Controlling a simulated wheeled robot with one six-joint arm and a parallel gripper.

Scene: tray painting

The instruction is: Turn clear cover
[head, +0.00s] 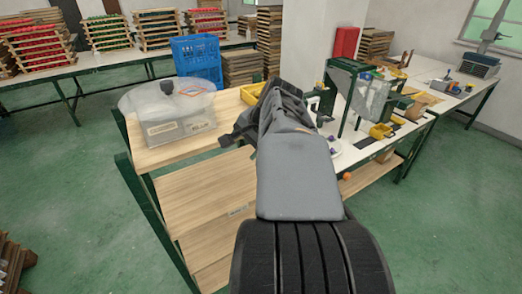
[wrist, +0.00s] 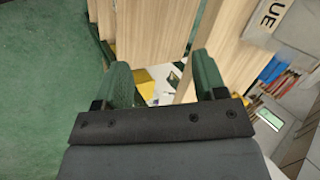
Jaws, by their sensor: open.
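I cannot tell where the cover ends and the box begins. My gripper (head: 232,138) is to the right of the cover, apart from it, and partly hidden by my own arm. In the wrist view my gripper (wrist: 160,68) has two green fingers spread apart with nothing between them. The cover is not clearly visible there.
A blue crate (head: 197,60) stands behind the cover. A yellow bin (head: 252,92) is near the table's far edge. A white bench (head: 365,148) with a green frame and small parts is at right. Green floor is open at left.

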